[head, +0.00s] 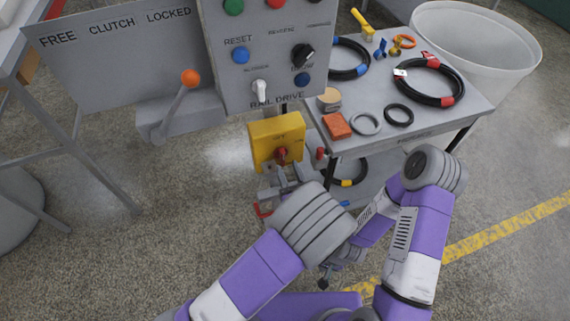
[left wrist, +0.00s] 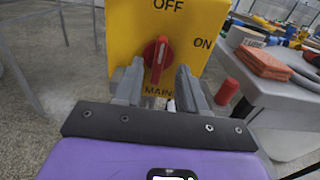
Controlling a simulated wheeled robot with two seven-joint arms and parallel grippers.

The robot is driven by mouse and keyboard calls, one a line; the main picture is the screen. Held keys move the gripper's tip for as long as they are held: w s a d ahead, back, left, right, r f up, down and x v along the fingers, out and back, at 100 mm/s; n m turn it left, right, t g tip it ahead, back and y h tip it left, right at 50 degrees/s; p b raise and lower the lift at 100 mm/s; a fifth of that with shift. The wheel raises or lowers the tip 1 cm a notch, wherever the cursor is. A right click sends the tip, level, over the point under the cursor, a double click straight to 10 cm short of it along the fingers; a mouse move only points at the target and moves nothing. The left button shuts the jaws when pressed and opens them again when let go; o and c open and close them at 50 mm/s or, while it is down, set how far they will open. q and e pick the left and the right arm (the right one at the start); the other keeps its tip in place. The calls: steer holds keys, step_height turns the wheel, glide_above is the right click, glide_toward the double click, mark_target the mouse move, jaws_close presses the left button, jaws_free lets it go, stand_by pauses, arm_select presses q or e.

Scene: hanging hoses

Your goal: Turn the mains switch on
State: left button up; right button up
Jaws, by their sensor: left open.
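The mains switch is a yellow box (head: 265,146) beside the table's left end, below the grey control panel. Its red rotary handle (left wrist: 157,57) stands near upright, in line with the OFF label above; ON is marked to the right. The handle also shows small in the head view (head: 282,154). My left gripper (left wrist: 159,72) is open in front of the box, with one finger on each side of the handle's lower part. Gaps show between the handle and both fingers. My right gripper (head: 326,279) hangs low behind my left forearm, partly hidden; its jaws are unclear.
A red cylindrical part (left wrist: 227,92) stands close right of the box. A clutch lever (head: 178,100) and panel are above left. A white bin (head: 478,42) stands behind.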

mark_target(283, 159)
arm_select(q)
steer(key=shift+b+x, duration=0.3)
steer(key=shift+x, duration=1.45)
jaws_close()
